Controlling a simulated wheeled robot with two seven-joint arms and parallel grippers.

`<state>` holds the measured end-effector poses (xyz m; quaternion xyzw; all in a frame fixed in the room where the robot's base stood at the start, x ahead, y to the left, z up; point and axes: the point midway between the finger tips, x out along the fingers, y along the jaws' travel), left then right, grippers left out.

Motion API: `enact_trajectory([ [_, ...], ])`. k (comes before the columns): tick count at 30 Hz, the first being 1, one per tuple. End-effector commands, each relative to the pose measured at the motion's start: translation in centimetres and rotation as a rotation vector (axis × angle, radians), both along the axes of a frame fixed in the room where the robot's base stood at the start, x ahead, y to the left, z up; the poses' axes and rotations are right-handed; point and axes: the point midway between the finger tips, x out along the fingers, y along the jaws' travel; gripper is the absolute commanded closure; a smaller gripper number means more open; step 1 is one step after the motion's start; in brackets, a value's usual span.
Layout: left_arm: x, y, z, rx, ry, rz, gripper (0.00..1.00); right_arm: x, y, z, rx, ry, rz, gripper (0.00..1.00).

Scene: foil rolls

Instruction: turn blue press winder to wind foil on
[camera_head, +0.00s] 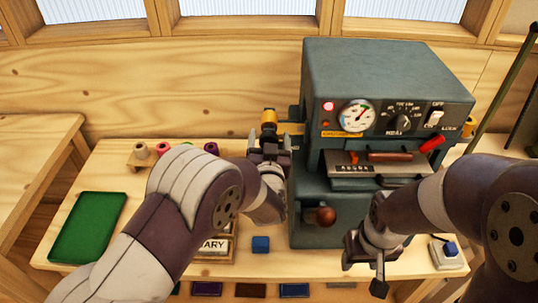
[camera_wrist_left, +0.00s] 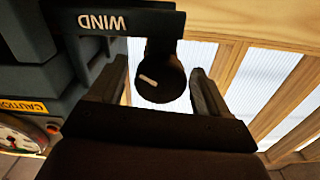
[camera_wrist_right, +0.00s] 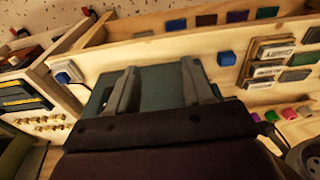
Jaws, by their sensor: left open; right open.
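The blue-grey press (camera_head: 390,85) stands at the back right of the bench. Its winder, a round black knob with a white mark (camera_wrist_left: 160,82), sits under a bracket labelled WIND (camera_wrist_left: 105,22) in the left wrist view. My left gripper (camera_head: 270,138) is open at the press's left side, below a yellow-topped dark part (camera_head: 268,119). In the left wrist view its fingers (camera_wrist_left: 165,85) stand on either side of the knob, with gaps visible. My right gripper (camera_head: 364,262) is open and empty before the press's lower front. It also shows in the right wrist view (camera_wrist_right: 160,82).
A rack with several coloured foil rolls (camera_head: 163,150) stands at the back left, partly behind my left arm. A small blue block (camera_head: 260,244) sits near the front edge. A blue button box (camera_head: 445,252) is at the front right.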

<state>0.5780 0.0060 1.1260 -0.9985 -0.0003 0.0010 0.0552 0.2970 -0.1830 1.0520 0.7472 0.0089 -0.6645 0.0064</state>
Motion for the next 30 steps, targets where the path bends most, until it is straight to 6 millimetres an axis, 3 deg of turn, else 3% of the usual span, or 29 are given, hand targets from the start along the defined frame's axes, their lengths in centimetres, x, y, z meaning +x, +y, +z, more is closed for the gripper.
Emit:
enact_trajectory([
  [9,-7.7,-0.1,-0.2,0.0,-0.002,-0.005,0.23,0.0,0.0,-2.1,0.0,0.0,0.0,0.49],
  [13,-9.8,-0.1,-0.1,0.0,-0.002,-0.003,0.23,0.0,0.0,-2.4,0.0,0.0,0.0,0.49],
  [18,-10.8,0.0,0.0,0.001,-0.002,-0.001,0.23,0.0,0.0,-2.5,0.0,0.0,0.0,0.49],
  [30,-10.7,0.0,0.0,0.001,-0.001,-0.001,0.23,0.0,0.0,-2.5,0.0,0.0,0.0,0.49],
])
